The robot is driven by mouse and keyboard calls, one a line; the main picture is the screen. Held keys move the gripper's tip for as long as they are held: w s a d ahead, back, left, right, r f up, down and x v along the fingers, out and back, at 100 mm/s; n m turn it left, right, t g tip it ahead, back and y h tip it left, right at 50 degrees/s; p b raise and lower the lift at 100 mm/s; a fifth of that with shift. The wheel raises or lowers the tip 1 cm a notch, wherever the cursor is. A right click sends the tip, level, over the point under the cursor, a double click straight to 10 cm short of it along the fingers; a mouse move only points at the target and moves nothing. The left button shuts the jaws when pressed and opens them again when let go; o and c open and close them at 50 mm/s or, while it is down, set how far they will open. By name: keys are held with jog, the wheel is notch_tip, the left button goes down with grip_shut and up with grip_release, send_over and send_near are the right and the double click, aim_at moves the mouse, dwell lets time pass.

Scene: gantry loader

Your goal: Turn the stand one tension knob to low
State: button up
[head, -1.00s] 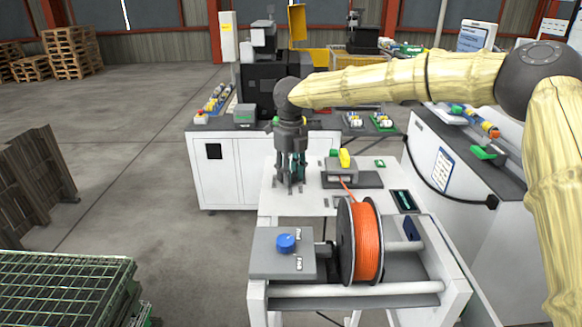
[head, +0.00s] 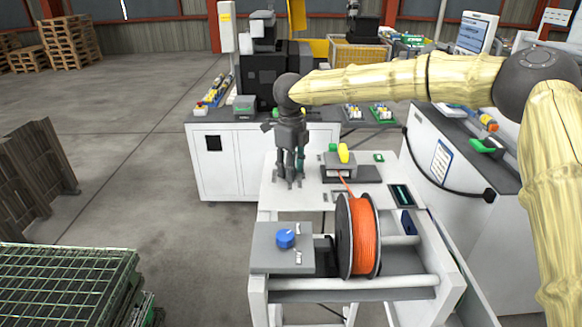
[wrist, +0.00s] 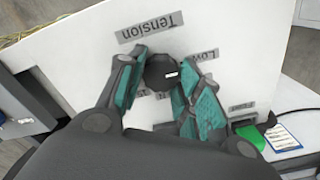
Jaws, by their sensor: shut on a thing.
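The tension knob (wrist: 158,72) is a dark round knob on a white panel in the wrist view, with a short white mark on its right side. The panel carries a "Tension" label (wrist: 150,32) above it and a "Low" label (wrist: 204,54) to its right. Other labels below the knob are partly hidden by the fingers. My gripper (wrist: 158,78) is shut on the knob, one teal finger on each side. In the head view my gripper (head: 289,183) points down at the white stand top (head: 320,200), and its fingers hide the knob there.
An orange cable spool (head: 364,236) and a blue knob (head: 286,238) on a grey box stand nearer. A grey block with green and yellow parts (head: 343,160) is just right of my gripper. A green crate (head: 65,275) stands at the lower left. Open floor lies left.

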jog(key=shift+f, duration=0.1)
jog(key=o, duration=1)
jog(key=shift+w+a, duration=0.1)
notch_tip(320, 180, up, 12)
jog(key=shift+r, duration=0.1)
